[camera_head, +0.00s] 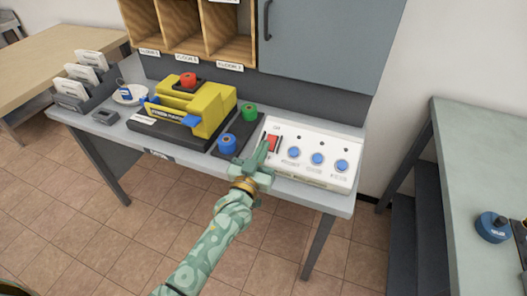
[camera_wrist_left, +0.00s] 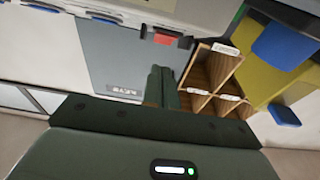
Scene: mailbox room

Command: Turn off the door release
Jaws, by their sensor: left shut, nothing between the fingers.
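The white control panel (camera_head: 312,168) sits on the right end of the grey desk. It has a red switch (camera_head: 273,142) at its left and three blue buttons with small print I cannot read. The switch's position is hard to tell. My left gripper (camera_head: 262,154) is shut and empty, with its fingertips just beside the red switch and partly over the panel's left edge. I cannot tell whether they touch. In the left wrist view the shut fingers (camera_wrist_left: 161,86) point toward the red switch (camera_wrist_left: 165,40), with a small gap in the picture. My right gripper is not in view.
A yellow machine (camera_head: 205,103) with a red knob stands left of the panel, with green and blue stamps (camera_head: 228,144) between. A grey cabinet (camera_head: 325,40) and wooden pigeonholes (camera_head: 230,45) hang behind. Another grey table (camera_head: 465,160) stands at right.

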